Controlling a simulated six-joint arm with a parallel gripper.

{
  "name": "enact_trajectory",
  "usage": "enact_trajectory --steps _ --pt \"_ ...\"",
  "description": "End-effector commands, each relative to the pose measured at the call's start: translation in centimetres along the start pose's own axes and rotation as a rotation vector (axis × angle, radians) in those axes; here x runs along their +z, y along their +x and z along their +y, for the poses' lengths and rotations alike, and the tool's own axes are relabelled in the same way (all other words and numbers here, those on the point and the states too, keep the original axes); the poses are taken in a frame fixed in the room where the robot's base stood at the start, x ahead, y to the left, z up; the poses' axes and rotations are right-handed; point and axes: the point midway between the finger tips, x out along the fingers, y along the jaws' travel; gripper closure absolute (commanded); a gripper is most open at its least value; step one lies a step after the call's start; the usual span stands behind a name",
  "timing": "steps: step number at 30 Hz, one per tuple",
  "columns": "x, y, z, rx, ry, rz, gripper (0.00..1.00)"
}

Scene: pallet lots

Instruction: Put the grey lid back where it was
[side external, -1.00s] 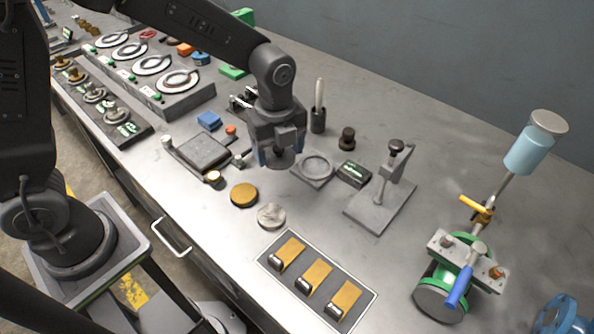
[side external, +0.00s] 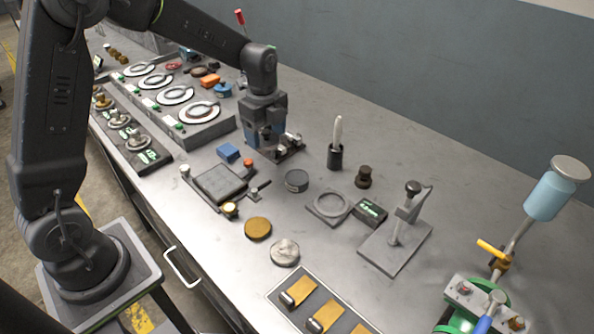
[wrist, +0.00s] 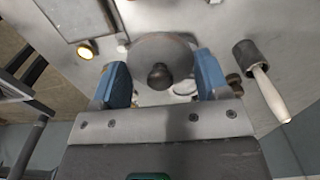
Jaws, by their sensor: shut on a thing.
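In the wrist view, the grey lid (wrist: 150,46) is a round disc with a dark knob at its middle. It lies between the two blue fingers of my gripper (wrist: 161,82), which is shut on it; the fingers partly hide its edges. In the side view, my gripper (side external: 266,142) is near a metal clamp fixture, and the lid cannot be made out clearly there.
A flat grey plate fixture (side external: 220,182) and a blue block (side external: 228,152) lie to the left. A grey ring base (side external: 317,212), a brush holder (side external: 335,159) and a dark knob (side external: 364,178) are to the right. Bare table lies behind the holder.

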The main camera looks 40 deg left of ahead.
Motion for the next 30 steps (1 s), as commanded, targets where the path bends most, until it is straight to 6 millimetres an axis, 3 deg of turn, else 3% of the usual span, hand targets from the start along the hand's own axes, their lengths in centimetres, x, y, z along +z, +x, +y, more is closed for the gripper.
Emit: enact_trajectory --steps 6,12,17,24,30 --pt "-4.5 3.0 -1.9 0.003 0.006 0.0 0.54" --pt "-6.8 4.4 -2.9 -0.001 0.002 0.0 0.54" --pt "-7.1 5.1 -3.0 0.001 0.0 0.0 0.54" --pt "-7.1 8.3 -3.0 0.002 0.0 0.0 0.54" --pt "-7.0 8.6 -3.0 -0.001 0.001 0.0 0.54"
